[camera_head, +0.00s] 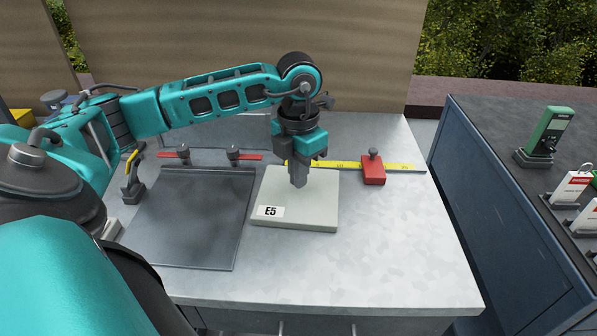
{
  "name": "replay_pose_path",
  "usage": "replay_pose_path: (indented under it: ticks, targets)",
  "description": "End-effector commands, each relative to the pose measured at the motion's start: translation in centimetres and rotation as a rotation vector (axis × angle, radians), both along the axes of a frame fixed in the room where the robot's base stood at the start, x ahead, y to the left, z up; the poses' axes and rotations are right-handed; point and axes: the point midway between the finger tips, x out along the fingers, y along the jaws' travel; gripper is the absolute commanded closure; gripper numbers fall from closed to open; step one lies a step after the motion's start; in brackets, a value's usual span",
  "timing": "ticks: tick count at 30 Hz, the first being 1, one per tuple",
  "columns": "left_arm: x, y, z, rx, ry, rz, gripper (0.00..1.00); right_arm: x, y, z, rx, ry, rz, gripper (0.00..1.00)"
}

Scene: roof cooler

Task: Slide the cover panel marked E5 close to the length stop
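The cover panel (322,212) is a pale, flat, square plate with a white label reading E5 at its near left corner. It lies flat on the grey metal bench (400,270). The length stop (374,171), a red block with a dark knob, sits on a yellow ruler to the right of the panel's far right corner, with a gap between them. My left gripper (298,184) points down over the panel's far middle part. Its fingers look shut together, with nothing visible between them; I cannot tell whether the tips touch the panel. My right gripper is out of view.
A dark grey sheet (190,220) lies left of the panel, with a red bar with knobs (208,156) behind it. The yellow ruler (405,167) runs along the back. The bench right of the panel is clear. A dark cabinet (510,200) holding a green device (549,130) stands further right.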

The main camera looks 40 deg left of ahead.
Motion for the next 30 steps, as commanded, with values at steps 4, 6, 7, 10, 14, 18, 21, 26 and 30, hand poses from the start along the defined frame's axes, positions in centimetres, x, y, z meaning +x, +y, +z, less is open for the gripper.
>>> replay_pose_path:
  ticks: [4, 6, 7, 10, 14, 18, 21, 26, 30]
  targets:
    - [0.0, 0.0, -0.4, 0.0, 0.0, 0.0, 1.0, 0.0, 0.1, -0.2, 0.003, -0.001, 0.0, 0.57]
    - [0.0, 0.0, -0.6, 0.0, 0.0, 0.0, 1.0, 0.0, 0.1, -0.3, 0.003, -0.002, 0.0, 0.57]
    - [0.0, 0.0, -0.6, 0.0, 0.0, 0.0, 1.0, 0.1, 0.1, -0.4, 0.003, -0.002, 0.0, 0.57]
    - [0.0, 0.0, -0.8, 0.0, 0.0, 0.0, 1.0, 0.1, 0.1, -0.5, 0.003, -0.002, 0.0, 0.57]
    - [0.0, 0.0, -1.1, 0.0, 0.0, 0.0, 1.0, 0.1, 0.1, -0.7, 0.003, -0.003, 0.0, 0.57]
    - [0.0, 0.0, -1.4, 0.0, 0.0, 0.0, 1.0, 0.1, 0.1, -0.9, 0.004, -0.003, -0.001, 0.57]
    - [0.0, 0.0, -1.6, 0.0, 0.0, 0.0, 1.0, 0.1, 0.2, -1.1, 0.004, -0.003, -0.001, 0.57]
    - [0.0, 0.0, -1.9, 0.0, 0.0, 0.0, 1.0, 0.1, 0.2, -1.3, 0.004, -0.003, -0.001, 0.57]
    - [0.0, 0.0, -2.2, 0.0, 0.0, 0.0, 1.0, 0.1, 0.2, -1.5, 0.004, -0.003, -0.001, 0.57]
